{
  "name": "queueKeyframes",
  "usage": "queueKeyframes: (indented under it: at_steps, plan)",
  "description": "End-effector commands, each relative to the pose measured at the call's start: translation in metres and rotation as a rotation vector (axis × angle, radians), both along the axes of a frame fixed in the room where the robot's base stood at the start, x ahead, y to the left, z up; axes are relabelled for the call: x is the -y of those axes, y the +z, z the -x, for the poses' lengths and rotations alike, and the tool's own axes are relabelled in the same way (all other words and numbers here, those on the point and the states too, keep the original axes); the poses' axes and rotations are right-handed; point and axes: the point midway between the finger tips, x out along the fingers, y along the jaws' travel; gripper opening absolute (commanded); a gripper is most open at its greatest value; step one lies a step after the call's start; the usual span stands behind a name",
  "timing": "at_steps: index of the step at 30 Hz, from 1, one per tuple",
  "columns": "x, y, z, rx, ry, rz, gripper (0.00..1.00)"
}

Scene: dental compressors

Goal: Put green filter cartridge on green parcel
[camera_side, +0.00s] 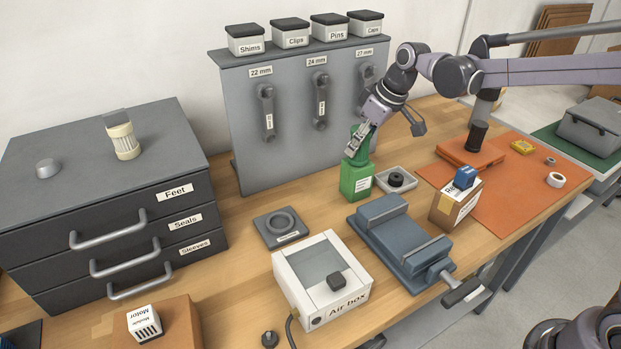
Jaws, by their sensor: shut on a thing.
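The green parcel (356,184) is a box with a white label and stands on the wooden bench in front of the grey tool panel. My gripper (356,148) is directly above it, pointing down and tilted. It is shut on the green filter cartridge (362,131), which is partly hidden by the fingers. The cartridge's lower end overlaps the top of the parcel in this view. I cannot tell whether it touches the parcel or hangs just above it.
A blue-grey vise (385,240), the Air box (320,285) and a grey ring plate (280,228) are in front. The tool panel (290,140) rises close behind. A labelled carton (452,210) stands right.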

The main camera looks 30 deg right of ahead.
Motion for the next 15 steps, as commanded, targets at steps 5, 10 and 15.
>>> queueKeyframes:
  at_steps: [5, 10, 15]
  plan:
    - [0.0001, -0.0001, -0.0002, 0.0, 0.0, 0.0, 0.09]
    - [0.0002, -0.0028, -0.0001, 0.0, 0.0, 0.0, 0.52]
    - [0.0001, -0.0027, -0.0002, 0.0, 0.0, 0.0, 0.64]
